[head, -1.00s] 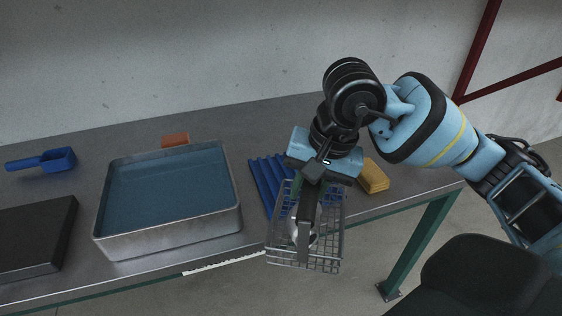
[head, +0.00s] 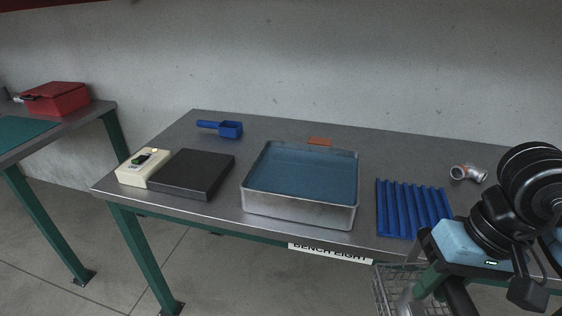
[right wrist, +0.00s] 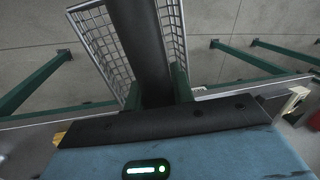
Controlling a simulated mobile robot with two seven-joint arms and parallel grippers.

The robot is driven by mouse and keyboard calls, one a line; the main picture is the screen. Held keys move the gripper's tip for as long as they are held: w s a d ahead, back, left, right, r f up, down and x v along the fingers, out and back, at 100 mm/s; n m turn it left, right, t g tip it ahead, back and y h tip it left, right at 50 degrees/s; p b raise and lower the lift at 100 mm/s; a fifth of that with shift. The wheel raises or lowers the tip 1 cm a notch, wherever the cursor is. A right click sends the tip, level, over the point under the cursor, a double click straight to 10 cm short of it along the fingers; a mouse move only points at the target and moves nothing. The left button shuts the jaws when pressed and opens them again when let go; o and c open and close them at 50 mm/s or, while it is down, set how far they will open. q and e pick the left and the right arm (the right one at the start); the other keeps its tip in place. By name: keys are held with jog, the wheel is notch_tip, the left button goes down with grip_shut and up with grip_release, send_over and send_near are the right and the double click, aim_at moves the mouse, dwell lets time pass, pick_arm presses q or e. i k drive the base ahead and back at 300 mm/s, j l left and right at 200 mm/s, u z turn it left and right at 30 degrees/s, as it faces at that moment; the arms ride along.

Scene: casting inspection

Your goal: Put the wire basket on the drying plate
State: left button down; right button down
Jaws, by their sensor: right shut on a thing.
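The wire basket (head: 385,290) hangs in front of the bench's front edge, low at the right in the head view and cut by the frame. It also shows in the right wrist view (right wrist: 102,42). My right gripper (head: 432,282) is shut on its dark handle; the green fingers (right wrist: 158,92) flank this bar in the wrist view. Something grey shows inside the basket, but I cannot tell what. The dark flat slab (head: 192,174), apparently the drying plate, lies bare at the bench's left end, beside a cream control box (head: 143,167). My left gripper is out of view.
A metal tub (head: 300,207) with a blue inside stands between plate and basket. A blue ribbed mat (head: 412,208), a pipe fitting (head: 467,172), an orange block (head: 319,141) and a blue scoop (head: 229,129) lie on the bench. A red box (head: 55,98) sits on another table at left.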

aim_at(192, 167)
jog(key=i+j+u, duration=0.25)
jog(key=j+u, duration=0.15)
jog(key=i+j+u, duration=0.4)
jog(key=i+j, duration=0.3)
jog(key=i+j+z, duration=0.2)
jog(key=z, duration=0.15)
jog(key=i+j+z, duration=0.2)
jog(key=z, duration=0.15)
jog(key=j, duration=0.1)
